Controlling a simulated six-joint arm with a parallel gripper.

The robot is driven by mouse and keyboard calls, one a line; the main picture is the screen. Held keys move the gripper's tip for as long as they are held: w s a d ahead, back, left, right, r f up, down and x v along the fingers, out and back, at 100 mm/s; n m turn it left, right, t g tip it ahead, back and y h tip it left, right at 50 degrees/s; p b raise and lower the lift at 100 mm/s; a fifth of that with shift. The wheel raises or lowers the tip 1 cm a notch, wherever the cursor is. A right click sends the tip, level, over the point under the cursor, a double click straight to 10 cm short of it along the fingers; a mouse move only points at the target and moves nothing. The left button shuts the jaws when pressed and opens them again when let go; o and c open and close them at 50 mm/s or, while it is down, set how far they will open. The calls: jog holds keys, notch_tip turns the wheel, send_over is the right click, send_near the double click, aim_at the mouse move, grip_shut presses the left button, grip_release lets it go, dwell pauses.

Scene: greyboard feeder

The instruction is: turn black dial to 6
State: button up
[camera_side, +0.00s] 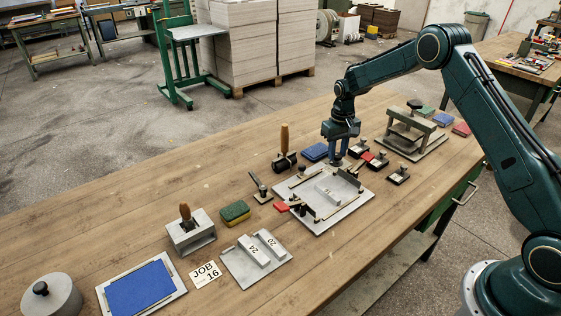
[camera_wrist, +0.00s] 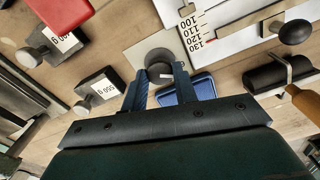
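The black dial (camera_wrist: 160,66) is a dark round knob with a pale mark, on a grey square patch of plate in the wrist view. The fingers are apart and a narrow gap seems to show at each side. In the side view my gripper (camera_side: 337,162) is low at the far edge of the pale feeder plate (camera_side: 322,219). The dial is mostly hidden there by my fingers.
A scale plate (camera_wrist: 225,25) with printed numbers lies beside the dial. Labelled weights (camera_wrist: 98,88), a blue pad (camera_wrist: 196,88) and a wooden-handled roller (camera_wrist: 285,72) are close by. In the side view a sponge (camera_side: 235,212) and JOB 16 card (camera_side: 205,275) lie nearer the camera.

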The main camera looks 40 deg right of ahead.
aim_at(337, 154)
jog(key=o, duration=0.4)
jog(key=shift+r, duration=0.15)
notch_tip(337, 154, up, 14)
jog(key=shift+f, duration=0.2)
dwell(0.4)
jog(key=shift+r, duration=0.1)
